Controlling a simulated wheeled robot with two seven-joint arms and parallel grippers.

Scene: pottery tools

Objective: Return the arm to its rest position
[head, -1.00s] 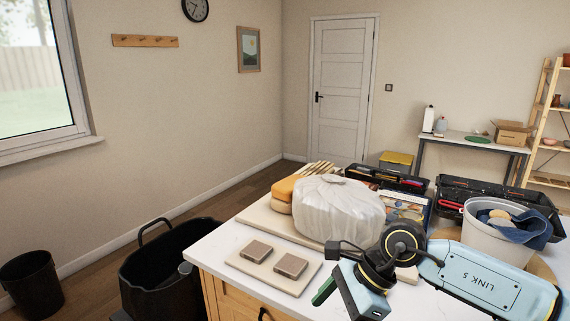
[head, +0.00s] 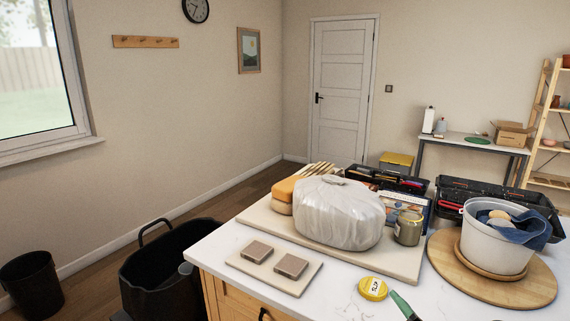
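Neither of my grippers shows in the head view now, and I cannot see whether either is open or shut.
The front middle is mostly clear.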

